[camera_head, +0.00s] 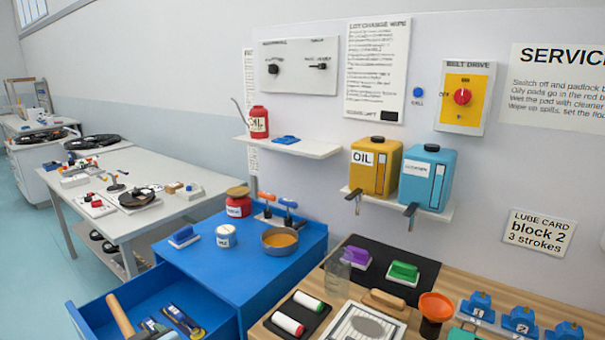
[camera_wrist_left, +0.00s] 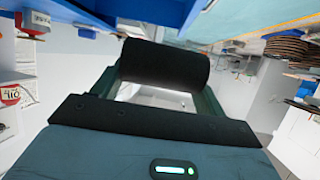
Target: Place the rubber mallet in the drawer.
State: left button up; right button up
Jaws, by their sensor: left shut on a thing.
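The blue drawer (camera_head: 190,278) stands open at the lower left of the head view, under a blue cabinet top (camera_head: 262,262). In the left wrist view, my left gripper (camera_wrist_left: 160,75) is shut on a thick black cylinder (camera_wrist_left: 165,62), which looks like the rubber mallet's head. No mallet handle shows in that view. In the head view, a wooden handle (camera_head: 120,315) slants over the drawer's left part; I cannot tell whether it belongs to the held mallet. My left gripper does not show clearly in the head view. My right gripper is in neither view.
Other tools (camera_head: 183,321) lie in the drawer. A pan (camera_head: 280,241), a white tin (camera_head: 226,236), a red jar (camera_head: 238,203) and a blue-handled block (camera_head: 184,237) stand on the cabinet. A wooden bench (camera_head: 455,302) with rollers and a tray adjoins at right. A white table (camera_head: 150,215) stands behind.

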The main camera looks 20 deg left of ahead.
pick_arm(q)
jog(key=w+d+r+m+t+h, duration=0.1)
jog(key=w+d+m+t+h, duration=0.3)
jog(key=d, duration=0.7)
jog(key=w+d+r+m+t+h, duration=0.2)
jog(key=w+d+m+t+h, duration=0.2)
jog(key=d, duration=0.7)
jog(key=w+m+h, duration=0.2)
jog(key=m+h, duration=0.2)
jog(key=m, duration=0.1)
jog(key=shift+w+d+r, duration=0.15)
jog(key=shift+w+d, duration=0.05)
jog(key=shift+w, duration=0.15)
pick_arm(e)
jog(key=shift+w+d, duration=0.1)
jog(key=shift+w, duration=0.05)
pick_arm(q)
jog(key=shift+a, duration=0.2)
